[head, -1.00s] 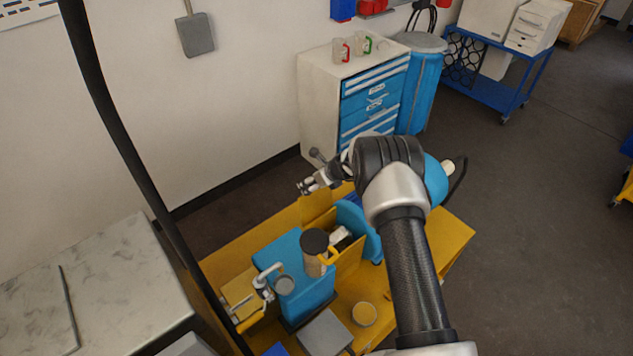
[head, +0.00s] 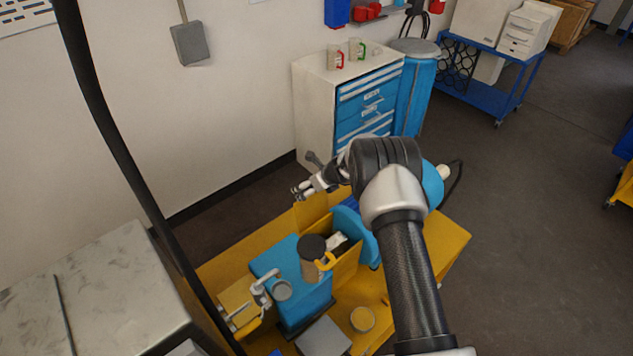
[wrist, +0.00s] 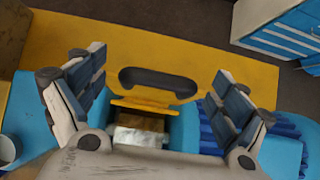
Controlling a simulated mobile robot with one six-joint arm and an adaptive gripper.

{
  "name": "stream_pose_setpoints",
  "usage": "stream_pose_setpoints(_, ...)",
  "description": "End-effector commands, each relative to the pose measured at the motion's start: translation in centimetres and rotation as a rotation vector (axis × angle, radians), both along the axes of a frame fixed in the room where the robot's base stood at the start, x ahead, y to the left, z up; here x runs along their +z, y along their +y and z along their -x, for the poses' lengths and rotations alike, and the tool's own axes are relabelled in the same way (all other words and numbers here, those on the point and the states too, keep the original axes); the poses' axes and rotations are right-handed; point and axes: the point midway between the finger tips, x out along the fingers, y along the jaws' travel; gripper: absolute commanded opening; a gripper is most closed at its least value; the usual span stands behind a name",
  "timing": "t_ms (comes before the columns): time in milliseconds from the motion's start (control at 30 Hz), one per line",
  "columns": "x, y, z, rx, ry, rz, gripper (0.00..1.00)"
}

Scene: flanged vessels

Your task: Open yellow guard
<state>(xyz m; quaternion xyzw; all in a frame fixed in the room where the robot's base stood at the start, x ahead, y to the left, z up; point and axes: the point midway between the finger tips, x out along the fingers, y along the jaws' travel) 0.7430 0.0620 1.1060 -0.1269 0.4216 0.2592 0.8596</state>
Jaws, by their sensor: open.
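A yellow guard panel (head: 312,214) stands upright beside the blue machine housing (head: 350,226) on the yellow bench. In the wrist view, a dark handle (wrist: 158,83) lies between my fingers, just beyond a yellow edge (wrist: 150,106) that I take to be the guard. Below that edge is a pale metal block (wrist: 140,130) between blue walls. My gripper (head: 302,191) is above the guard, with its fingers wide apart and empty; its fingers also show in the wrist view (wrist: 158,95). I cannot tell whether the fingers touch the handle.
A grey plate (head: 323,337) and a round yellow-rimmed tin (head: 362,319) lie at the front. A drawer cabinet (head: 318,112) stands behind.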

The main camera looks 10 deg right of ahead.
Motion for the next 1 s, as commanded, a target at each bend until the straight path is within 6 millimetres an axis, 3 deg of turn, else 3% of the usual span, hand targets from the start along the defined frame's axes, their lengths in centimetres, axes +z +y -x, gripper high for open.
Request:
stream_pose_setpoints(500, 7.9, -3.4, 4.8, 0.000, -0.004, 0.001, 0.92)
stream_pose_setpoints(700, 8.9, -3.8, 5.6, 0.002, -0.002, 0.000, 0.92)
stream_pose_setpoints(1000, 9.0, -3.8, 5.6, 0.002, -0.002, 0.000, 0.92)
